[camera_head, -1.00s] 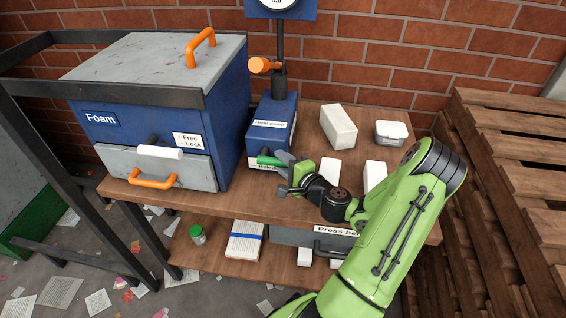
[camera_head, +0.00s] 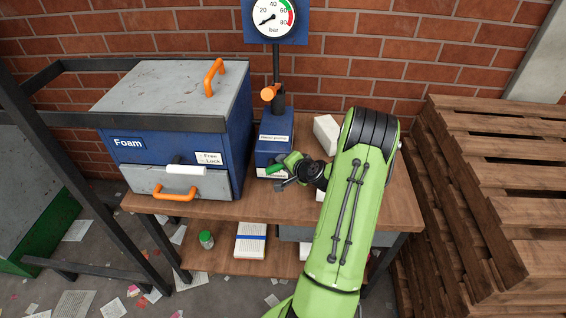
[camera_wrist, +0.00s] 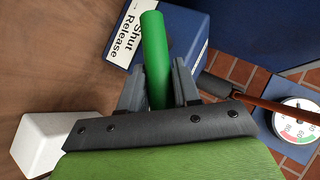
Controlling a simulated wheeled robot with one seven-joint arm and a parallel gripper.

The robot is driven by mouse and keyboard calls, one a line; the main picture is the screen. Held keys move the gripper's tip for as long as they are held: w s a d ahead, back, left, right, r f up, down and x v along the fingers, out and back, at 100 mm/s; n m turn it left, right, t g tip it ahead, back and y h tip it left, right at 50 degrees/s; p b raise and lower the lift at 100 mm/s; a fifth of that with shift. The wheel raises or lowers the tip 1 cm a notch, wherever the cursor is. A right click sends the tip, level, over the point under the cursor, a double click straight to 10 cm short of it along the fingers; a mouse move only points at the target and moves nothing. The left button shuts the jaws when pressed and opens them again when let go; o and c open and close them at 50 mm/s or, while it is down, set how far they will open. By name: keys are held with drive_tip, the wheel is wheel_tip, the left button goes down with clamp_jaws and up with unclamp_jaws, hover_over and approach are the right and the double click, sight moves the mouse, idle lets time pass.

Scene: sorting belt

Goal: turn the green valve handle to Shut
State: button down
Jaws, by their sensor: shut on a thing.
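The green valve handle (camera_wrist: 154,50) sits on the blue hand pump (camera_head: 272,150), low on its front. In the wrist view it runs between the two fingers of my gripper (camera_wrist: 158,82), which is shut on it. A white label reading "Shut" and "Release" (camera_wrist: 122,38) lies beside the handle on the pump body. In the head view my gripper (camera_head: 283,177) is at the pump's lower front and the green handle (camera_head: 275,170) shows just left of the fingers. The handle's far end is hidden in the head view.
A blue Foam box (camera_head: 175,130) with orange handles stands left of the pump. A pressure gauge (camera_head: 273,17) rises above it. A white block (camera_head: 327,133) is right of the pump on the wooden bench (camera_head: 230,209). Wooden pallets (camera_head: 490,190) stand at the right.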

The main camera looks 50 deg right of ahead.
sight(270, 168)
drive_tip(key=shift+w+a+r+n+g+h+p, duration=0.25)
drive_tip(key=shift+w+r+n+g+p, duration=0.1)
drive_tip(key=shift+r+g+p, duration=0.1)
drive_tip(key=shift+w+a+r+n+g+h+p, duration=0.15)
drive_tip(key=shift+w+r+n+g+h+p, duration=0.1)
drive_tip(key=shift+r+n+g+p, duration=0.15)
drive_tip(key=shift+w+a+r+n+g+h, duration=0.25)
drive_tip(key=shift+w+a+n+g+h, duration=0.25)
drive_tip(key=shift+g, duration=0.45)
drive_tip(key=shift+w+a+r+n+g+h+b, duration=0.1)
drive_tip(key=shift+w+a+n+g+h+b, duration=0.1)
drive_tip(key=shift+w+n+g+h+b, duration=0.25)
drive_tip(key=shift+w+a+n+g+h, duration=0.1)
drive_tip(key=shift+a+n+g+h, duration=0.2)
drive_tip(key=shift+g, duration=0.35)
drive_tip(key=shift+w+a+n+g+h+b, duration=0.15)
drive_tip(key=shift+w+n+g+h+b, duration=0.15)
drive_tip(key=shift+g+h+b, duration=0.35)
drive_tip(key=c, duration=0.9)
unclamp_jaws()
drive_tip(key=shift+r, duration=0.1)
